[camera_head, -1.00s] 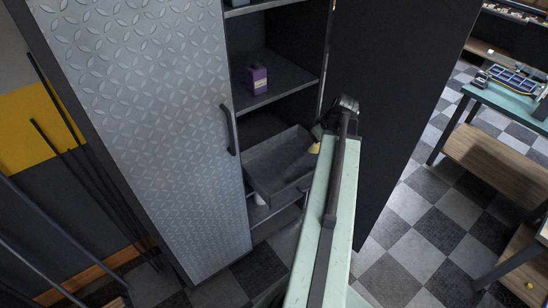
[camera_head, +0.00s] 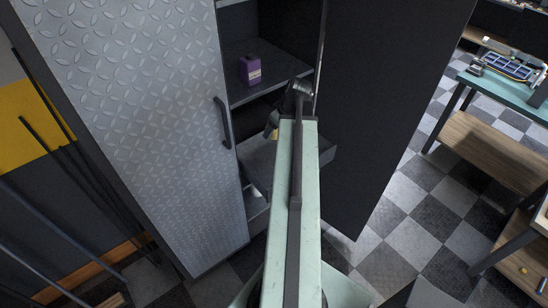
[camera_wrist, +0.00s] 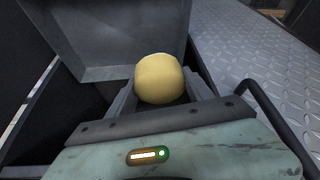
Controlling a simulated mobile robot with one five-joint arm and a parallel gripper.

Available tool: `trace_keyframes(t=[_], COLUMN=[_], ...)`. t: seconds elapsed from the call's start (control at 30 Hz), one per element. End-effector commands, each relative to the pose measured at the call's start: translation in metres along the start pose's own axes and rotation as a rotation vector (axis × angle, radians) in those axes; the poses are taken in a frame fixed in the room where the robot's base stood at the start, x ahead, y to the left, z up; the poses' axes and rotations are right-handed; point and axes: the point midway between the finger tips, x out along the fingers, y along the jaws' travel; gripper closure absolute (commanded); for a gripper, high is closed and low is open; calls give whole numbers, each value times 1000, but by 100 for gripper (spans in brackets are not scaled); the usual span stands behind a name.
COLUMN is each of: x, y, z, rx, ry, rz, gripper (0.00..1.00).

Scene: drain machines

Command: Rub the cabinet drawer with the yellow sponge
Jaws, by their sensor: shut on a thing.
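The yellow sponge (camera_wrist: 160,76), rounded and pale yellow, is held between the two fingers of my gripper (camera_wrist: 161,90) in the wrist view. In the head view my gripper (camera_head: 272,127) is shut, with a bit of yellow showing at its tip. The grey cabinet drawer (camera_head: 256,163) is pulled out below the shelf, partly hidden behind my arm. In the wrist view the drawer (camera_wrist: 115,50) lies just beyond the sponge. I cannot tell whether the sponge touches it.
The left cabinet door (camera_head: 150,130), patterned metal with a dark handle (camera_head: 222,122), is closed. The dark right door (camera_head: 385,110) stands open. A purple bottle (camera_head: 250,70) stands on the shelf (camera_head: 270,90). A workbench (camera_head: 505,95) is at the right, with checkered floor before it.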

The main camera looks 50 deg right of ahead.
Motion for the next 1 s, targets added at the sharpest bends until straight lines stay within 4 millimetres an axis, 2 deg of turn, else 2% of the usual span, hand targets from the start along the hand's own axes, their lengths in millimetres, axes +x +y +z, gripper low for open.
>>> trace_keyframes(t=[0.07,0.17,0.27,0.4,0.5,0.6,0.73,1.0], x=[-1,11,43,101,134,158,173,172], y=[3,8,14,24,29,33,35,36], z=[3,10,25,50,63,72,78,78], rx=[5,6,-8,-45,-73,-97,-117,-123], ry=[0,0,0,-1,-1,-1,0,0], rz=[2,2,-4,-21,-33,-44,-53,-55], gripper=[72,72,72,72,72,72,72,72])
